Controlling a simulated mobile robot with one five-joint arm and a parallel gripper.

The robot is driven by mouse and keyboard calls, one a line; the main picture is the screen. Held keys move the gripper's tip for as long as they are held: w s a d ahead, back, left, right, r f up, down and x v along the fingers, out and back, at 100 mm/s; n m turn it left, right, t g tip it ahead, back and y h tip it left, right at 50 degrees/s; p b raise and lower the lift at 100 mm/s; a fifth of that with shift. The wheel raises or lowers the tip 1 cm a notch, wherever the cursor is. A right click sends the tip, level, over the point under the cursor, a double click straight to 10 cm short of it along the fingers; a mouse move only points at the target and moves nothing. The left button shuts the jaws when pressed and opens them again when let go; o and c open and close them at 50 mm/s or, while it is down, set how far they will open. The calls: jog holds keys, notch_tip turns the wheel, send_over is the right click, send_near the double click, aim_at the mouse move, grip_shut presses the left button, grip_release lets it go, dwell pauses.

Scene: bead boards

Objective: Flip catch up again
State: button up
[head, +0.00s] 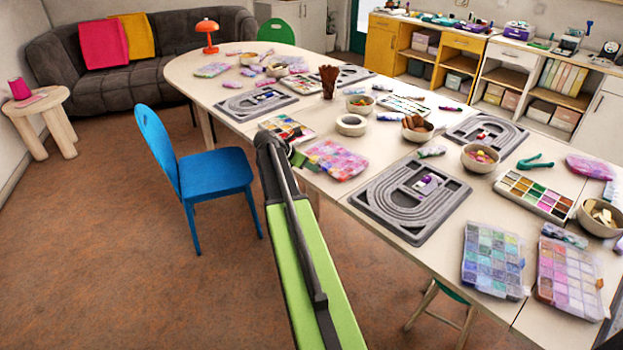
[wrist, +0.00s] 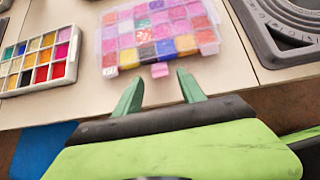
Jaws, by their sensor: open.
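A clear bead box (wrist: 125,42) with pink, purple and other coloured compartments lies on the table in front of my gripper. It also shows in the head view (head: 338,161). A small pink catch (wrist: 160,70) sticks out from the middle of the box's near edge. I cannot tell its exact tilt. My gripper (wrist: 161,83) is open and empty, its two green fingers apart on the near side of the box. The catch shows between and just beyond the fingertips. In the head view my gripper (head: 303,158) is at the table's near edge, left of the box.
A tray of coloured squares (wrist: 40,60) lies left of the box. A grey bead board (wrist: 285,25) lies to its right. A blue chair (head: 205,172) stands left of my arm.

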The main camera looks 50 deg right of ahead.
aim_at(313, 174)
jog(key=b+x, duration=0.1)
jog(key=x, duration=0.2)
jog(key=shift+d+f, duration=0.2)
jog(key=shift+r, duration=0.1)
grip_shut()
